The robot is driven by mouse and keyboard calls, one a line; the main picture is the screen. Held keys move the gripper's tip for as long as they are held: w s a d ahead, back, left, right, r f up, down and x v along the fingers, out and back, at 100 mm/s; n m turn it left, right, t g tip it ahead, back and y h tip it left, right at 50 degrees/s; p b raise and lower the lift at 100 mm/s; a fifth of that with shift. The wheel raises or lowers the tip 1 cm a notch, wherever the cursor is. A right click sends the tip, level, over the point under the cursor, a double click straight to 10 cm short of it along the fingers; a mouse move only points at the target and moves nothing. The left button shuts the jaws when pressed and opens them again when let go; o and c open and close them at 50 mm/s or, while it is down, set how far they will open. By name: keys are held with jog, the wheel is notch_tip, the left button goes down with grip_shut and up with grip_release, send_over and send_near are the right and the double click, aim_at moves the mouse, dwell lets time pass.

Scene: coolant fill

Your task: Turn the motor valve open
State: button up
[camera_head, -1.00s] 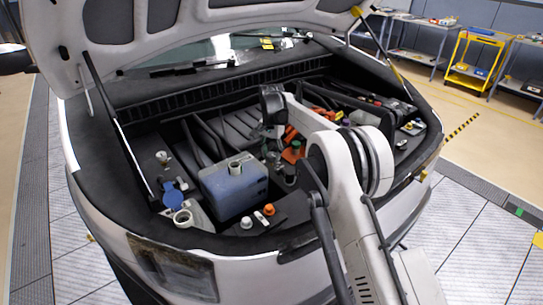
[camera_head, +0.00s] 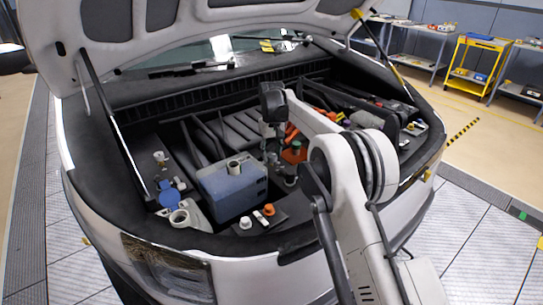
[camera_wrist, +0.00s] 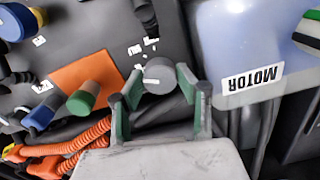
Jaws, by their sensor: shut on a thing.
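The motor valve (camera_wrist: 159,73) shows in the wrist view as a round grey knob with a small white mark. It stands beside the bluish tank (camera_wrist: 245,35) that carries the MOTOR label (camera_wrist: 252,79). My gripper (camera_wrist: 160,84) has its two green-padded fingers on either side of the knob, shut on it. In the head view the bluish tank (camera_head: 232,192) sits at the front middle of the engine bay. My gripper (camera_head: 271,152) reaches down just right of the tank there. The arm partly hides the spot, and the knob cannot be made out clearly.
A green-capped valve (camera_wrist: 83,98) on an orange plate (camera_wrist: 88,78) and orange hoses (camera_wrist: 60,155) lie left of my gripper in the wrist view. A blue cap (camera_head: 169,195) and an orange cap (camera_head: 268,209) are near the bay's front. The raised hood (camera_head: 160,55) hangs above.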

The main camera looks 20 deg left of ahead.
aim_at(272, 155)
jog(key=n, duration=0.4)
jog(key=shift+n+b, duration=0.3)
jog(key=shift+n, duration=0.4)
jog(key=o, duration=1.1)
notch_tip(272, 155, up, 12)
jog(key=shift+r, duration=0.1)
jog(key=shift+d, duration=0.1)
